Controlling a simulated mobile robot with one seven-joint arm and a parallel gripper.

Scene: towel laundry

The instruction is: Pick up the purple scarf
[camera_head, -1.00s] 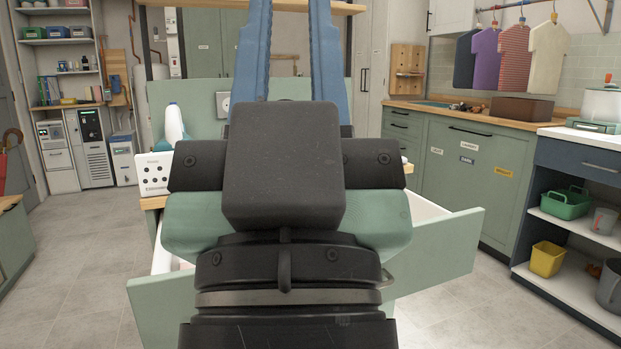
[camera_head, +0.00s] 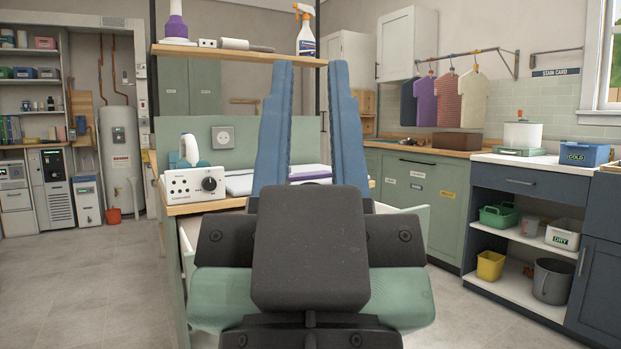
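My gripper (camera_head: 311,68) stands upright in the middle of the head view. Its two blue fingers are apart with nothing between them. They are in front of a green workbench with a wooden top (camera_head: 205,208). A purple strip (camera_head: 308,180) shows between the fingers, by folded white cloth (camera_head: 240,184) on the bench; I cannot tell if it is a scarf. No purple scarf is clearly visible. A purple shirt (camera_head: 425,101) hangs on the rail at the back right. An open drawer (camera_head: 188,252) under the bench is mostly hidden by my arm.
A shelf (camera_head: 200,50) above holds a spray bottle (camera_head: 305,30). A blue cabinet (camera_head: 520,182) stands at right. The floor (camera_head: 90,270) at left is clear.

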